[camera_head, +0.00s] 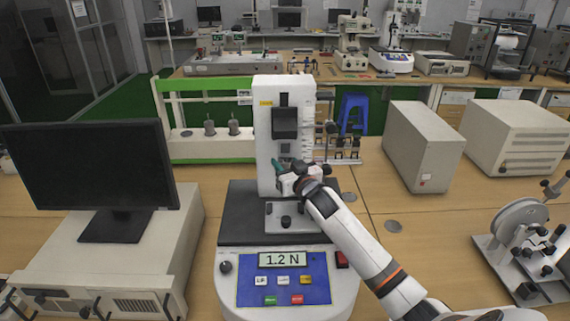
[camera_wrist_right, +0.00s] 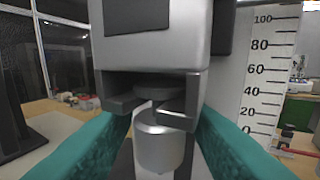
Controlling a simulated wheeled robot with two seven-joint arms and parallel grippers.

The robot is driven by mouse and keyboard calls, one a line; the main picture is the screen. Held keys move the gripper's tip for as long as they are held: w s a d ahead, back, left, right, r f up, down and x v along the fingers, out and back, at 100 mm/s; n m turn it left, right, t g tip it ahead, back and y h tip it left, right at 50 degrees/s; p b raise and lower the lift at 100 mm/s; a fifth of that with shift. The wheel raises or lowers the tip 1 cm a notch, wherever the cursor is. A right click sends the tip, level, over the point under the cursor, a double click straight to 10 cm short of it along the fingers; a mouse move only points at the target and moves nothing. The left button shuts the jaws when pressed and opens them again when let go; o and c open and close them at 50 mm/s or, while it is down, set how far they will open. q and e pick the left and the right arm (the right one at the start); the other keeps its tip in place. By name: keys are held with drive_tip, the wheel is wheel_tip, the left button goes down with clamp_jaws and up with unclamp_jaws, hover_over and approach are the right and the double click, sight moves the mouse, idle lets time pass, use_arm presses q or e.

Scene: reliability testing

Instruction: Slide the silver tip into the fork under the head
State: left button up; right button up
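The white test stand (camera_head: 265,100) stands mid-table, with its dark head (camera_head: 285,123) on the column. In the right wrist view, the head's silver block (camera_wrist_right: 150,50) has a dark two-pronged fork (camera_wrist_right: 122,97) beneath it. The silver tip (camera_wrist_right: 160,150) is a short upright cylinder just under the fork. Its upper disc (camera_wrist_right: 156,91) shows in the gap between the prongs; whether it is fully seated I cannot tell. My right gripper (camera_wrist_right: 163,122) has its teal fingers on either side of the tip, apparently shut on it. In the head view, my right gripper (camera_head: 286,176) hides the tip. My left gripper is out of view.
The stand's panel (camera_head: 283,276) reads 1.2 N, and a small silver lower fixture (camera_head: 286,217) sits below the gripper. A monitor (camera_head: 95,175) is on the left, grey boxes (camera_head: 424,150) on the right, a reel device (camera_head: 525,245) at the far right.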

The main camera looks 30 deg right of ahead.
drive_tip(key=shift+o, duration=0.9)
drive_tip(key=shift+s+f, duration=0.15)
drive_tip(key=shift+s, duration=0.1)
drive_tip(key=s+a+b, duration=0.1)
drive_tip(key=s+b, duration=0.2)
drive_tip(key=s, duration=0.8)
drive_tip(key=shift+s+a, duration=0.15)
drive_tip(key=shift+s, duration=0.1)
